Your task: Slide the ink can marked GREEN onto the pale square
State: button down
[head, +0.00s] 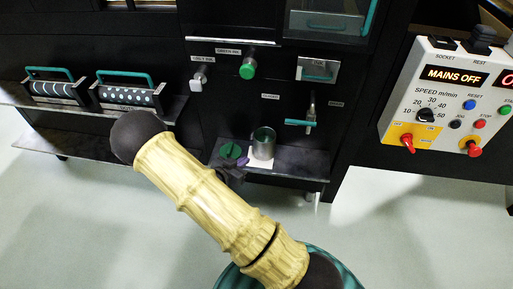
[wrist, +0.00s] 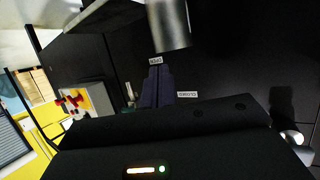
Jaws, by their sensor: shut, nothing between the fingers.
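A grey metal can (head: 263,148) with a green inside stands upright on the low dark shelf. Its base is over the pale square (head: 258,163), whose white shows at the front and left of it. I cannot read a mark on the can. My gripper (head: 241,161) is low over the shelf, just left of the can, with its dark purplish fingers shut and empty. In the wrist view the shut fingers (wrist: 158,73) point towards a metal cylinder (wrist: 169,25), seemingly the can. I cannot tell whether they touch it.
A green round thing (head: 229,151) is beside my gripper on the left. A teal-handled tap (head: 301,122) is above and right of the can. A green knob (head: 248,68) is higher up. The shelf's right part (head: 300,165) is clear. A control panel (head: 445,100) is at right.

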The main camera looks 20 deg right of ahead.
aim_at(265, 144)
jog(key=r+b+x, duration=0.2)
jog(key=b+x, duration=0.1)
jog(key=x, duration=0.8)
jog(key=shift+w+d, duration=0.3)
jog(key=shift+d, duration=0.3)
jog(key=shift+s, duration=0.1)
